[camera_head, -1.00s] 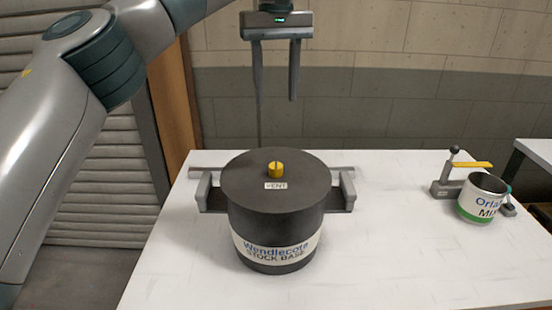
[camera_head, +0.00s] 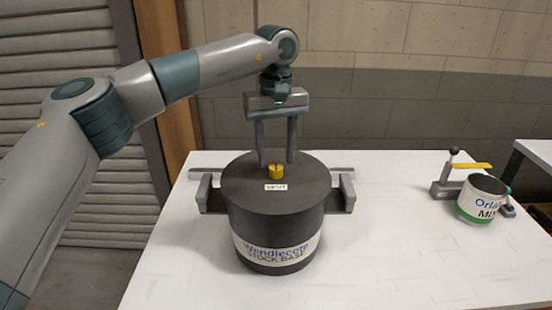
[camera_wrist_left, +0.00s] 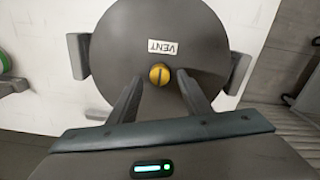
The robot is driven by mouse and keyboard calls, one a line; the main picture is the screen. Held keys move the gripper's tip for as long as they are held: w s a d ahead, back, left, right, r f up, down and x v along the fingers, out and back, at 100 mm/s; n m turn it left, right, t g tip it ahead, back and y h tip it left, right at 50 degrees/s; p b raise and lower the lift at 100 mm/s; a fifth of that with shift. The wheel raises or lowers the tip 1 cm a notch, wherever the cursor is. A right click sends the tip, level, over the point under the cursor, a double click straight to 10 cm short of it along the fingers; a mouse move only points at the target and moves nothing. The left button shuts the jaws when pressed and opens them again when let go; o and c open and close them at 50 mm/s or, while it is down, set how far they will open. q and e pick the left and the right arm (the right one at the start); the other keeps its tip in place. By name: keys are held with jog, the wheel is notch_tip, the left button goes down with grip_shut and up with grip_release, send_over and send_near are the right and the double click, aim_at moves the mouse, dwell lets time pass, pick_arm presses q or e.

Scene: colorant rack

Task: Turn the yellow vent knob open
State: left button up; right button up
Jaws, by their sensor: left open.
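The yellow vent knob (camera_head: 275,171) sits on top of the dark lidded pot (camera_head: 276,225), near the middle of its lid, beside a small VENT label (camera_head: 275,187). In the left wrist view the knob (camera_wrist_left: 159,75) shows a dark slot line that runs roughly up and down the picture. My left gripper (camera_head: 277,163) is open and points down over the lid, with its fingers on either side of the knob in the head view. In the left wrist view the fingers (camera_wrist_left: 161,88) are apart and the knob lies just past the gap between their tips. I cannot tell the exact fingertip height. My right gripper is not in view.
Grey brackets (camera_head: 346,190) flank the pot on the white table (camera_head: 385,240). A white mixing can (camera_head: 482,200) stands at the right beside a clamp with a yellow lever (camera_head: 472,164). The table between pot and can is clear. A wall is behind.

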pick_arm(q)
jog(key=shift+f, duration=1.05)
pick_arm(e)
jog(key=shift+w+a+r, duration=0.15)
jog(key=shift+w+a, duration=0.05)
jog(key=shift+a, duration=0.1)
pick_arm(q)
jog(key=shift+c, duration=0.2)
jog(key=c, duration=1)
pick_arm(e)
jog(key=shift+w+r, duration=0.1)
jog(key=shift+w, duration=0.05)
